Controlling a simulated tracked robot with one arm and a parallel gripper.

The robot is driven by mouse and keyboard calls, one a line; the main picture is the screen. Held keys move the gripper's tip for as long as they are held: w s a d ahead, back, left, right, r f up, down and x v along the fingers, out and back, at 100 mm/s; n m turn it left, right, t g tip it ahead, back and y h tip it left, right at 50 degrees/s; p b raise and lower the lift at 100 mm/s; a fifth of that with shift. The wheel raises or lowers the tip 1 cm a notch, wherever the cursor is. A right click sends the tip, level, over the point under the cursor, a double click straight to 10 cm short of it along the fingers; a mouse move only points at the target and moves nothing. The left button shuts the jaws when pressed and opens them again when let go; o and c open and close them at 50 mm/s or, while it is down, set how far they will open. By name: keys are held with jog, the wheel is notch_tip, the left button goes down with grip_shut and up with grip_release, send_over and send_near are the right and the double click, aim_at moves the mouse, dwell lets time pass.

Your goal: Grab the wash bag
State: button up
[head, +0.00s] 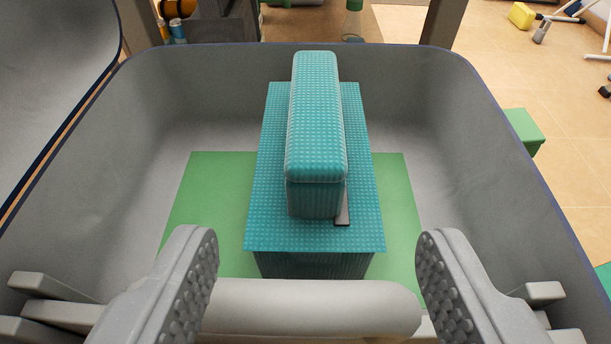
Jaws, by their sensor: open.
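A teal, textured, narrow block with rounded edges (314,120), which looks like the wash bag, lies lengthwise on a wider teal box (270,215). I cannot tell whether the two are one piece. A small dark flat piece (343,212) shows at the narrow block's near right side. My gripper (318,245) is open and empty, its ridged fingers wide apart at the lower left and lower right. The teal pieces are ahead of the fingers, between their lines, with no visible contact.
The box stands on a green panel (190,205) inside a grey bin (440,110) with high walls on the visible sides. A second grey bin (55,80) is at the left. A green box (524,128) and a yellow block (521,15) are outside, on the tiled floor at right.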

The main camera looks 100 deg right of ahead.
aim_at(315, 121)
jog(key=b+x, duration=0.1)
jog(key=x, duration=0.6)
jog(key=shift+d+f, duration=0.15)
jog(key=shift+d, duration=0.1)
jog(key=shift+r+b+x, duration=0.2)
jog(key=shift+b+x, duration=0.45)
jog(key=shift+x, duration=0.6)
jog(key=shift+r+b+x, duration=0.15)
jog(key=shift+b+x, duration=0.45)
jog(key=shift+x, duration=0.65)
jog(key=shift+s+d, duration=0.1)
jog(key=shift+d, duration=0.05)
grip_shut()
